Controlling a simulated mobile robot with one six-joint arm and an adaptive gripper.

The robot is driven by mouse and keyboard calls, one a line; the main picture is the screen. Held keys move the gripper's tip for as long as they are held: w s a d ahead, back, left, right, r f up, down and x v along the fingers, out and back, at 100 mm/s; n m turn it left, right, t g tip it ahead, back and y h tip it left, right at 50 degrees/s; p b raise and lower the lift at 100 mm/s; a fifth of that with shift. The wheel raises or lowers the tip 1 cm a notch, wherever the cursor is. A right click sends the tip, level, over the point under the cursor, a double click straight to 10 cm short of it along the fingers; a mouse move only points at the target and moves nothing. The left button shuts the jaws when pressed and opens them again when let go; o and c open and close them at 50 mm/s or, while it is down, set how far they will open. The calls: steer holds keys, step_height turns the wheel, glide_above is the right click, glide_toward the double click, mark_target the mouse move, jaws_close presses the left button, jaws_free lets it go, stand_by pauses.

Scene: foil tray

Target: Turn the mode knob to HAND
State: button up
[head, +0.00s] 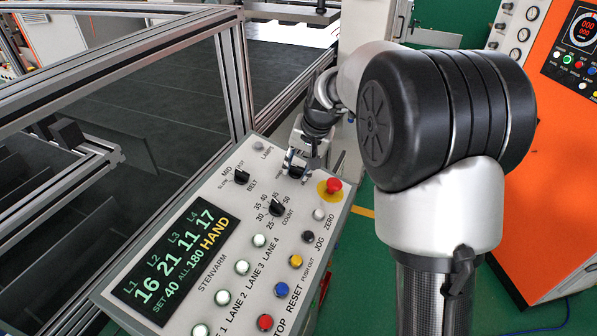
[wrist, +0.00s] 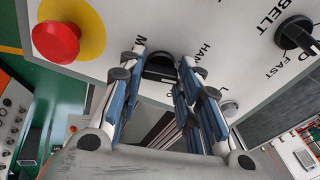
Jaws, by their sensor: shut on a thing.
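The mode knob (wrist: 160,66) is black and sits on the pale control panel (head: 225,285). My gripper (wrist: 160,78) is shut on it, one blue-grey finger on each side. In the head view my gripper (head: 298,160) reaches down to the knob at the panel's far end and mostly covers it. Part of a label, "HA…", shows beside the knob in the wrist view; the fingers hide the rest. The knob's pointer is not clear. The dark display (head: 178,262) shows green numbers and the word HAND in orange.
A red stop button on a yellow disc (head: 330,189) is close beside my gripper. The belt knob (head: 242,177), count knob (head: 277,208) and a grey lamp (head: 258,146) are also near. An aluminium frame (head: 150,60) stands at left, an orange cabinet (head: 545,150) at right.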

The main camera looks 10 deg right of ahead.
steer(key=shift+d+n+y+b, duration=0.1)
steer(key=shift+n+y+b, duration=0.2)
steer(key=shift+n+b, duration=1.55)
steer(key=shift+n+p, duration=0.3)
steer(key=shift+n, duration=0.25)
steer(key=o, duration=1)
steer(key=shift+o, duration=0.2)
steer(key=v, duration=1.2)
